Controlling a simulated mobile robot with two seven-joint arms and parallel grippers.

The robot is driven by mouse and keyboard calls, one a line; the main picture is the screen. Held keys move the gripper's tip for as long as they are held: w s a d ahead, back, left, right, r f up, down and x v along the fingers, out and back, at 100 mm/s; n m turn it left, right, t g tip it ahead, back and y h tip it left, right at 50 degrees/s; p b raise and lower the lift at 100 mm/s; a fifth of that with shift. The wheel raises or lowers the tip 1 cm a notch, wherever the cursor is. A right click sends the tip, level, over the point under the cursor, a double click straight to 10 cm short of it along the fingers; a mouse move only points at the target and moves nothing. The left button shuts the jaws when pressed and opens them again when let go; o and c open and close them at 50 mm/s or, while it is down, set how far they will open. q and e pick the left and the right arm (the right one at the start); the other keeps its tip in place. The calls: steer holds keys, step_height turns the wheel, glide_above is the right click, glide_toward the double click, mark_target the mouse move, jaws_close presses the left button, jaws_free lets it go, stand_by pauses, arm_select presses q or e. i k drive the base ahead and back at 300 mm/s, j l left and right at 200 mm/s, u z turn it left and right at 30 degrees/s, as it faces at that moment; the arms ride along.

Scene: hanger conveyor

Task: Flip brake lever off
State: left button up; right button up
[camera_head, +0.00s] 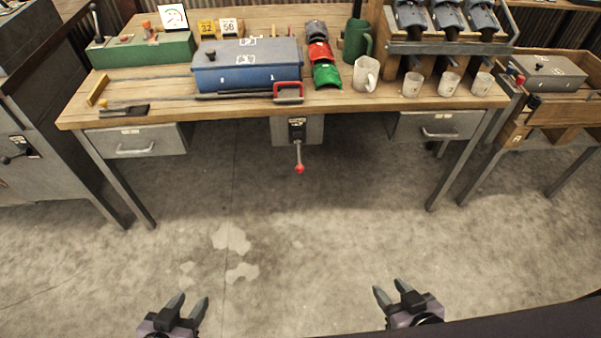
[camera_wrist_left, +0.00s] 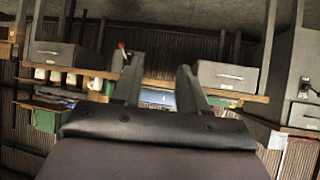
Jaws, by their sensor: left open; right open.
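A lever with a red knob (camera_head: 299,168) hangs down from a grey box (camera_head: 311,131) under the front edge of the workbench. Its red knob also shows small in the left wrist view (camera_wrist_left: 121,46), where the scene looks upside down. No label names it as the brake lever. My left gripper (camera_head: 191,300) is open and empty at the bottom of the head view, left of the lever and well apart from it. My right gripper (camera_head: 390,289) is open and empty to the lower right, also far from it.
The wooden workbench (camera_head: 400,104) carries a blue box (camera_head: 247,78), a green box (camera_head: 150,52), mugs and coloured pieces. Drawers (camera_head: 137,142) (camera_head: 437,125) flank the lever box. A side cabinet (camera_head: 40,165) at the left has another lever. The floor before the bench is clear.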

mark_target(298, 135)
steer(key=i+j, duration=0.15)
steer(key=j, duration=0.2)
steer(key=i+j, duration=0.35)
steer(key=j, duration=0.3)
steer(key=i+j, duration=0.15)
steer(key=j, duration=0.2)
steer(key=i+j, duration=0.15)
steer(key=j, duration=0.15)
steer(key=z, duration=2.25)
